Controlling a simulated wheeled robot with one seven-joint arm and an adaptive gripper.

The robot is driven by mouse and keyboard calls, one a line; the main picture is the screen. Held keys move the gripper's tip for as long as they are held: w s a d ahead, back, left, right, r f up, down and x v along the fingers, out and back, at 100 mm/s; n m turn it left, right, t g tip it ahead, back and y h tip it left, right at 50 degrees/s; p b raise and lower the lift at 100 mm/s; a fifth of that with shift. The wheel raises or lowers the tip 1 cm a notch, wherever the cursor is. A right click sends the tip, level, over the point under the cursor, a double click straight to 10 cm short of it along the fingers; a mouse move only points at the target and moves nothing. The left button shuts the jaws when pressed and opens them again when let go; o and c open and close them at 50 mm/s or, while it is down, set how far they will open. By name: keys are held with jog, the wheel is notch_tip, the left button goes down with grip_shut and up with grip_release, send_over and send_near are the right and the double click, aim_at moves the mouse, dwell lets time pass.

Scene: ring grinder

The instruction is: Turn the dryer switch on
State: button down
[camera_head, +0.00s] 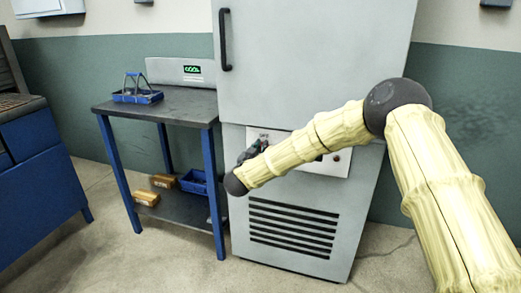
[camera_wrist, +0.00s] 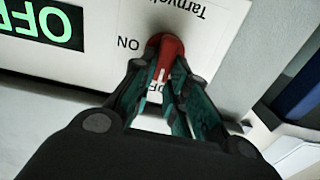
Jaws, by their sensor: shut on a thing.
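The dryer is the tall light-grey cabinet (camera_head: 305,60) in the head view, with a white control panel (camera_head: 341,161) on its front. In the wrist view the dryer switch (camera_wrist: 166,48) is a red knob with a white mark. The mark points down at a partly hidden label; an "ON" label is printed to the knob's left. A display (camera_wrist: 52,22) reads "OFF" in green, upside down in this view. My gripper (camera_wrist: 158,76) is closed around the knob, one finger on each side. In the head view my gripper (camera_head: 256,148) is at the panel's left part, and the knob is hidden.
A dark-topped table (camera_head: 185,106) with blue legs stands left of the dryer, holding a blue basket (camera_head: 137,96) and a grey device with a green display (camera_head: 192,69). Its lower shelf holds a blue bin and yellowish blocks. A blue cabinet (camera_head: 40,138) is at far left.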

jog(key=shift+s+d+f+m+b, duration=0.1)
jog(key=shift+d+f+m+b, duration=0.4)
jog(key=shift+m, duration=2.45)
jog(key=shift+s+d+f+m+b, duration=0.15)
jog(key=shift+m+b, duration=0.6)
jog(key=shift+m, duration=2.15)
jog(key=shift+s+d+f+m+b, duration=0.1)
jog(key=shift+d+f+m+b, duration=0.35)
jog(key=shift+m, duration=2.5)
jog(key=shift+a+r, duration=0.1)
jog(key=shift+a, duration=0.1)
jog(key=c, duration=1.4)
grip_release()
